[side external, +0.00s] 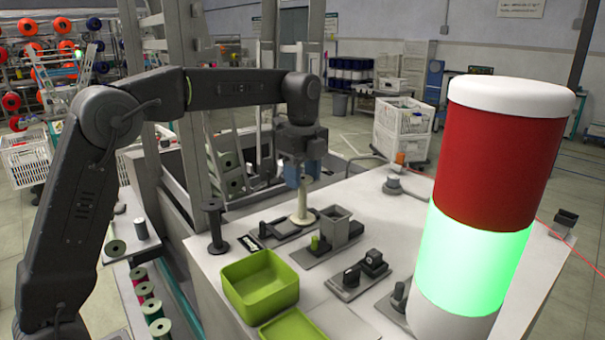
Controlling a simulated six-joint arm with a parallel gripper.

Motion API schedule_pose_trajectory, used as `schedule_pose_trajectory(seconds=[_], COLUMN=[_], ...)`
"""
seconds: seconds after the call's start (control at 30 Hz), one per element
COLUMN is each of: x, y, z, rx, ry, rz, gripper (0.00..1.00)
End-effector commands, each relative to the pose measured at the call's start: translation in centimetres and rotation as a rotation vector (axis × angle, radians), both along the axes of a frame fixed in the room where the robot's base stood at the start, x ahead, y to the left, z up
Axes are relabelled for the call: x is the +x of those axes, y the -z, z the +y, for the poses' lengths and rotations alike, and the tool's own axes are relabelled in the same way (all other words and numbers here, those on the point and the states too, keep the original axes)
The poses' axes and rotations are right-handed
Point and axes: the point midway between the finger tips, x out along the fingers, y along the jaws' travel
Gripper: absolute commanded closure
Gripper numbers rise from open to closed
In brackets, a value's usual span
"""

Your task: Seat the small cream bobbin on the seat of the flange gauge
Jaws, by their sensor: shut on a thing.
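The small cream bobbin (303,207) is upright beneath my gripper (303,176). The blue fingers of my gripper are shut on its upper part. Its lower flange shows just above or at the right end of a low dark fixture (272,236) on the pale worktop; I cannot tell whether it touches. This fixture may be the flange gauge, but the view does not settle that. The seat itself cannot be made out.
A grey block fixture with a green peg (314,243) stands close to the right. A dark spool (213,226) stands left. A green box (247,298) and green tray (293,327) are in front. A red and green light column (500,150) blocks the right side.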

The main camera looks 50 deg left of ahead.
Motion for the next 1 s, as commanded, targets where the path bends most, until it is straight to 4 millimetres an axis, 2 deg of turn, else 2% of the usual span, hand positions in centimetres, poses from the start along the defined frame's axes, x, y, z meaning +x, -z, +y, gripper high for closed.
schedule_pose_trajectory(seconds=[0.37, 0.4, 0.67, 1.0], x=[-0.03, -0.03, -0.04, -0.02], y=[0.09, 0.09, 0.09, -0.34], z=[-0.01, -0.01, -0.01, -0.01], rx=[0.0, 0.0, 0.0, 0.0], ry=[0.0, 0.0, 0.0, 0.0], rz=[0.0, 0.0, 0.0, 0.0], gripper=[0.68, 0.5, 0.26, 0.24])
